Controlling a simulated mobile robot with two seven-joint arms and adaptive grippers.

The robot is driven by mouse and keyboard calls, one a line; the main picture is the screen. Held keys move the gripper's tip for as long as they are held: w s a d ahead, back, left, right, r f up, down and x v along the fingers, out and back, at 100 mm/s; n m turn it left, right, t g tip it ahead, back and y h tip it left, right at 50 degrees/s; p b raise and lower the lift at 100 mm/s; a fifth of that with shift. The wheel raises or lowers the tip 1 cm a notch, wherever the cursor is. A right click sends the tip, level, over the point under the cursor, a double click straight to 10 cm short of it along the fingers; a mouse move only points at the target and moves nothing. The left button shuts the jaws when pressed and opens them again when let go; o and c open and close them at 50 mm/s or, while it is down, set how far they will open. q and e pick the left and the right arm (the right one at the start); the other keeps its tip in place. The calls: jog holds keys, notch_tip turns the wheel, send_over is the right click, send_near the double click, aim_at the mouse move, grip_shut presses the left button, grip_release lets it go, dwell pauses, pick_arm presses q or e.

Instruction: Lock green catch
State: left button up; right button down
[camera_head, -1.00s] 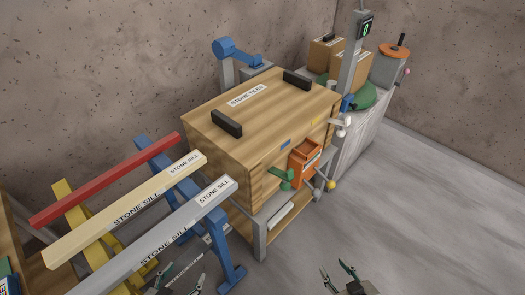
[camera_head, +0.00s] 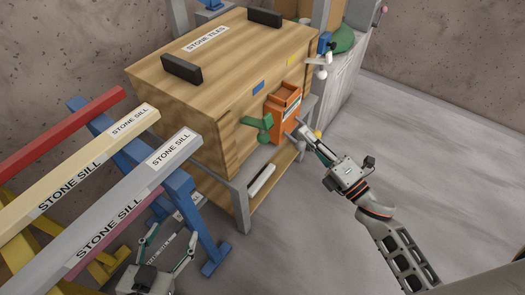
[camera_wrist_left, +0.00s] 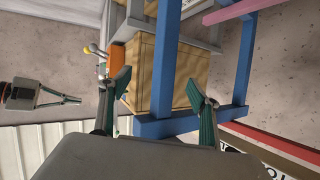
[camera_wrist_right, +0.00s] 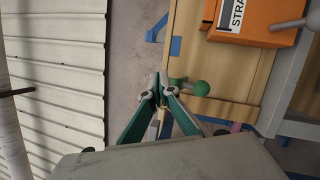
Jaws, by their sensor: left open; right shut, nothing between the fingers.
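The green catch (camera_head: 258,129) is on the front face of the wooden crate (camera_head: 190,92), left of an orange holder. It has a round knob and a short arm. In the right wrist view the green catch (camera_wrist_right: 199,88) shows just right of the fingertips. My right gripper (camera_head: 303,128) is shut and empty, in front of the crate near the orange holder; I cannot tell whether it touches anything. In the right wrist view its fingertips (camera_wrist_right: 160,82) meet. My left gripper (camera_head: 172,236) is open and empty, low beside the blue trestle.
The orange holder (camera_head: 284,108) stands out from the crate front. Stone sills (camera_head: 120,205) rest on blue trestles (camera_head: 177,185) at the left. A white lever (camera_head: 321,72) is at the crate's right corner. The floor (camera_head: 430,160) at right is clear.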

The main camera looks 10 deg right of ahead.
pick_arm(q)
notch_tip(320, 180, down, 8)
jog(key=s+d+g+b, duration=0.1)
jog(key=s+d+b, duration=0.1)
jog(key=b, duration=0.6)
jog(key=shift+s+n+h+b, duration=0.3)
jog(key=shift+s+b, duration=0.1)
jog(key=shift+s, duration=0.05)
pick_arm(e)
jog(key=a+f+n+g+y, duration=0.2)
jog(key=f+n+g, duration=0.1)
jog(key=f+n, duration=0.4)
jog(key=a+f+n+g+y, duration=0.2)
jog(key=f+n+g+y, duration=0.1)
jog(key=f+n, duration=0.4)
jog(key=shift+a+f+n+g+y, duration=0.3)
jog(key=shift+f+n+g, duration=0.1)
jog(key=shift+f, duration=0.2)
pick_arm(q)
jog(key=shift+s+a+f+p, duration=0.2)
jog(key=shift+a+f+p, duration=0.15)
jog(key=shift+a, duration=0.1)
pick_arm(e)
jog(key=w+a+r, duration=0.4)
jog(key=w+a, duration=0.1)
jog(key=w, duration=0.1)
jog(key=shift+a+r, duration=0.15)
jog(key=shift+a, duration=0.25)
